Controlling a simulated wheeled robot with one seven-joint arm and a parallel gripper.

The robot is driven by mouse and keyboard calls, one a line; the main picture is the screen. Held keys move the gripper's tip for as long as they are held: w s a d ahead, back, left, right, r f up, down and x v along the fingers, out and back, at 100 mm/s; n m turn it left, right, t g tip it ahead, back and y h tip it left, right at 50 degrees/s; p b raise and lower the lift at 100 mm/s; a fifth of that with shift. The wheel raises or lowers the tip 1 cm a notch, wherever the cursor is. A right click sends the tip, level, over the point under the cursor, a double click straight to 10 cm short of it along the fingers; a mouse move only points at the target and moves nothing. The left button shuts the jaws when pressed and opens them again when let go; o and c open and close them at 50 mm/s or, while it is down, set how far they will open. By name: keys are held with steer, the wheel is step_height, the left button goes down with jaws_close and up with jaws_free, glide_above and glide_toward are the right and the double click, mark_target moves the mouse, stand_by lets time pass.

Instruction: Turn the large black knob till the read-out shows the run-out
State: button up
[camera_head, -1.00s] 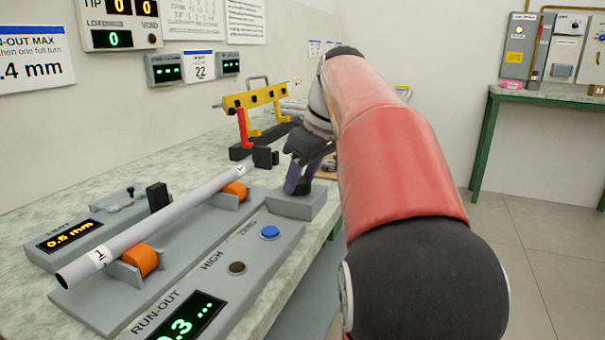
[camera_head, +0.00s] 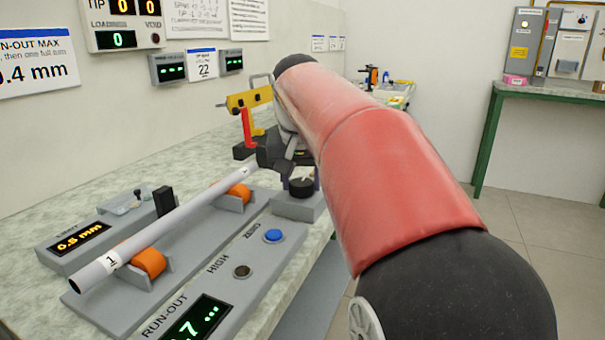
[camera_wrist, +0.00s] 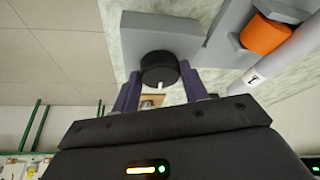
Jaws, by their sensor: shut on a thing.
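The large black knob (camera_head: 301,188) sits on a grey block at the right end of the run-out unit. In the wrist view the knob (camera_wrist: 159,68) has a white pointer mark. My gripper (camera_wrist: 158,88) has one purple finger on each side of the knob and is shut on it. In the head view my gripper (camera_head: 302,179) is partly hidden by my arm. The green run-out read-out (camera_head: 200,320) is cut by the bottom edge; it shows ".7" followed by dots. A grey rod (camera_head: 170,227) marked 1 lies on orange rollers (camera_head: 149,262).
A blue ZERO button (camera_head: 273,236) and an unlit HIGH lamp (camera_head: 242,271) lie on the panel. The limit box (camera_head: 82,236) reads 0.5 mm. A wall sign (camera_head: 38,68) shows run-out max 0.4 mm.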

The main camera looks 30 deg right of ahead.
steer(key=m+p, duration=0.1)
steer(key=m, duration=0.1)
steer(key=m+g+h+p, duration=0.1)
steer(key=m, duration=0.2)
steer(key=shift+w+a+r+m+g+h, duration=0.1)
steer(key=shift+w+a+m+g+h, duration=0.1)
steer(key=shift+m+g+h, duration=0.1)
steer(key=shift+w+m+g+h, duration=0.15)
steer(key=shift+m+g, duration=0.25)
steer(key=shift+m, duration=0.7)
steer(key=shift+s+m+g+h, duration=0.1)
steer(key=shift+m+g+h, duration=0.25)
steer(key=shift+m, duration=0.75)
steer(key=o, duration=1)
steer(key=v, duration=0.7)
steer(key=shift+r, duration=0.3)
steer(key=shift+w+a, duration=0.1)
steer(key=shift+a, duration=0.05)
